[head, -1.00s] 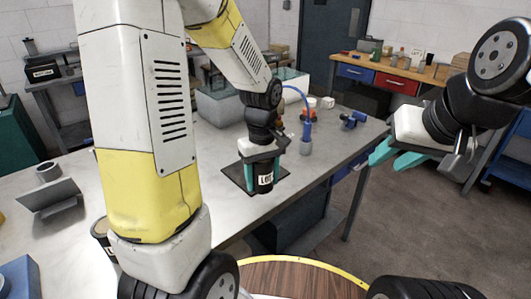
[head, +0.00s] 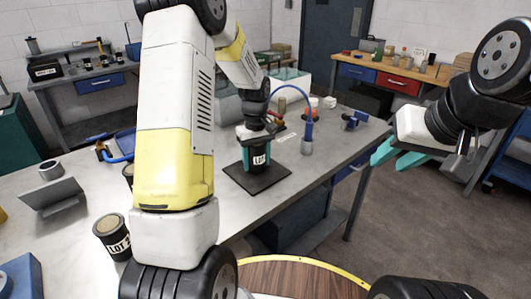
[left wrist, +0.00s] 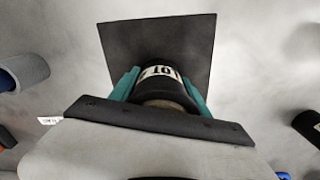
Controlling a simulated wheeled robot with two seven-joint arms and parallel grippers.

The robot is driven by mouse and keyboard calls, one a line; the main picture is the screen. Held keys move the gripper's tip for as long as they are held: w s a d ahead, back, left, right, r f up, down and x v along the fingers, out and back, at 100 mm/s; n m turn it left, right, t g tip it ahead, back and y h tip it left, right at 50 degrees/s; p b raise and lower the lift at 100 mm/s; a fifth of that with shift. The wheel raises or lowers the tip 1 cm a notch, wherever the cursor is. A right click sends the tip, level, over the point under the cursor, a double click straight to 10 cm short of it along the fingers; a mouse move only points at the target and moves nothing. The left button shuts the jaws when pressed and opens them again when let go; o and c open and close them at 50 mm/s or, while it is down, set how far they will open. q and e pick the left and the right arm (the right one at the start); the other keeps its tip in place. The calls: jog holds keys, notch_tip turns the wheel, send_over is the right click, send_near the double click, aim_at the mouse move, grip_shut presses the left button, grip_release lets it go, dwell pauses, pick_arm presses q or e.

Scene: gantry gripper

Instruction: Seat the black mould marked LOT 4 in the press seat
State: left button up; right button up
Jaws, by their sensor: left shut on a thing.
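My left gripper (head: 258,158) is shut on a black mould (head: 258,163) with a white label; "LO" shows, but its number is not readable. The mould is upright over a flat black square plate (head: 240,178) on the grey bench. In the left wrist view, the mould (left wrist: 160,92) sits between the teal fingers, with the plate (left wrist: 190,40) reaching out beyond it. I cannot tell whether its base touches the plate, or whether this plate is the press seat. My right gripper (head: 398,157) is open and empty, off the bench at the right.
Another black mould marked LOT (head: 113,238), number unclear, stands at the bench's front left. A grey angled block (head: 52,197) is further left. A grey cylinder with a blue hose (head: 306,147) stands right of the plate, and a blue clamp-like tool (head: 353,120) beyond it.

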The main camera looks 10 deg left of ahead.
pick_arm(q)
jog(key=shift+f, duration=0.25)
jog(key=shift+f, duration=0.2)
jog(key=o, duration=1.4)
